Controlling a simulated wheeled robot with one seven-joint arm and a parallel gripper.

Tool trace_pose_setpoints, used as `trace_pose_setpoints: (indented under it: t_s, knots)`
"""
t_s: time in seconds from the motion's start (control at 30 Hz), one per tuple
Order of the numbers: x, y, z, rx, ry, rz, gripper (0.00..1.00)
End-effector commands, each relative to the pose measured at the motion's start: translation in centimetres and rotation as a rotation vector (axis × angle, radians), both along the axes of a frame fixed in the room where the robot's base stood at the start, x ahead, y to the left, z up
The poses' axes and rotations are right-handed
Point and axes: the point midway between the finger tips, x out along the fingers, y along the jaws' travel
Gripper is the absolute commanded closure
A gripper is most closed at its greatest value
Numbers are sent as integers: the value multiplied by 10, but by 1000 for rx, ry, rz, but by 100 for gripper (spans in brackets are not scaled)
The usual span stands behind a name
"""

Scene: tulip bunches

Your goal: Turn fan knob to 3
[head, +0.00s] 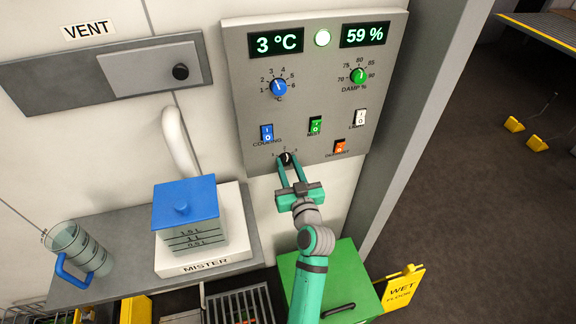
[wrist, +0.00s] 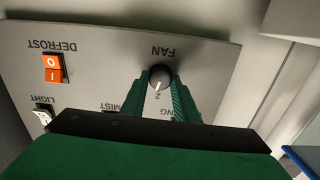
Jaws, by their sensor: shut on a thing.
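The fan knob (head: 286,158) is a small dark dial at the bottom of the grey control panel (head: 235,66), with numbers around it. My gripper (head: 288,164) reaches up from below with its green fingers on either side of the knob. In the wrist view, which shows the panel upside down, the dark round fan knob (wrist: 160,76) sits between the fingertips of my gripper (wrist: 162,84), under the word FAN. Its white pointer line points roughly at the 2. The fingers are shut on the knob and hide the numbers on either side.
An orange defrost switch (head: 340,146) is just right of the knob. Blue (head: 267,132), green (head: 316,124) and white (head: 361,117) switches sit above. A mister box with a blue lid (head: 186,200) and a jug (head: 78,248) stand on the shelf at left.

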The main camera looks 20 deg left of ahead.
Motion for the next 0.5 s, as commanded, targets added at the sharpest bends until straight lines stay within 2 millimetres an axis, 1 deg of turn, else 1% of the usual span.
trace_pose_setpoints:
  t_s: [0.03,0.5]
  knots:
    - [-1,-1,-2,33,27,0,95]
    - [0,-1,-3,397,275,-1,95]
